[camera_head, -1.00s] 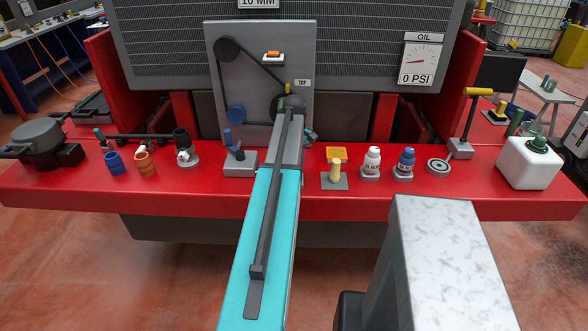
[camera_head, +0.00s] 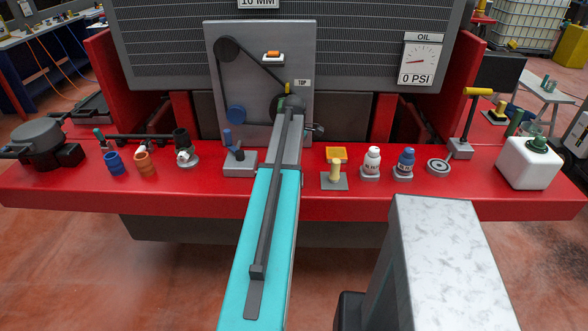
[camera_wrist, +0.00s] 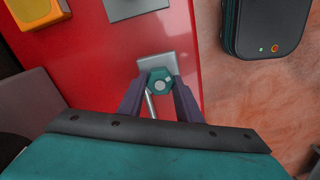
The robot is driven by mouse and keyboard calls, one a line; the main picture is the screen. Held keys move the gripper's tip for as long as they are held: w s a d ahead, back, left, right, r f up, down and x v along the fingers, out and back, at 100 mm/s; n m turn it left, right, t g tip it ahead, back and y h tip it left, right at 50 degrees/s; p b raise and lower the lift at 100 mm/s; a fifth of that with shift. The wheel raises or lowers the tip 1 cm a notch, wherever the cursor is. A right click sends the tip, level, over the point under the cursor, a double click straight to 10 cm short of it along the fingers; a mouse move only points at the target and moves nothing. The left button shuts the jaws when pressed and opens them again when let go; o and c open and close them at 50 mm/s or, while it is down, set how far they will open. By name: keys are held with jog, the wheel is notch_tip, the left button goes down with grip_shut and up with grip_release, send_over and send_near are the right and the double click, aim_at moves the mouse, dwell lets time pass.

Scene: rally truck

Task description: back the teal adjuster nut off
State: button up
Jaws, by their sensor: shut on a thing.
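The teal adjuster nut (camera_wrist: 160,76) shows in the wrist view as a hex head with a pale round centre, in front of a grey square plate. My gripper (camera_wrist: 159,88) has its two purple-grey fingers on either side of the nut and is shut on it. A thin silver rod (camera_wrist: 150,106) shows just below the nut, between the fingers. In the head view my arm runs up to the grey belt panel (camera_head: 222,90), and the nut is hidden behind my arm and wrist.
A red bumper shelf (camera_head: 400,203) spans the head view. A blue-handled fixture (camera_head: 240,168) stands just left of my arm. The wrist view shows a dark case (camera_wrist: 262,28).

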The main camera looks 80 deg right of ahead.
jog(key=shift+a+f, duration=0.2)
jog(key=shift+f, duration=0.05)
jog(key=o, duration=1)
jog(key=shift+d, duration=0.1)
jog(key=shift+o, duration=0.2)
jog(key=shift+r, duration=0.15)
jog(key=shift+d+r, duration=0.1)
jog(key=shift+r, duration=0.05)
jog(key=shift+r, duration=0.55)
notch_tip(320, 180, up, 12)
jog(key=b, duration=0.3)
jog(key=shift+r, duration=0.15)
jog(key=shift+s, duration=0.1)
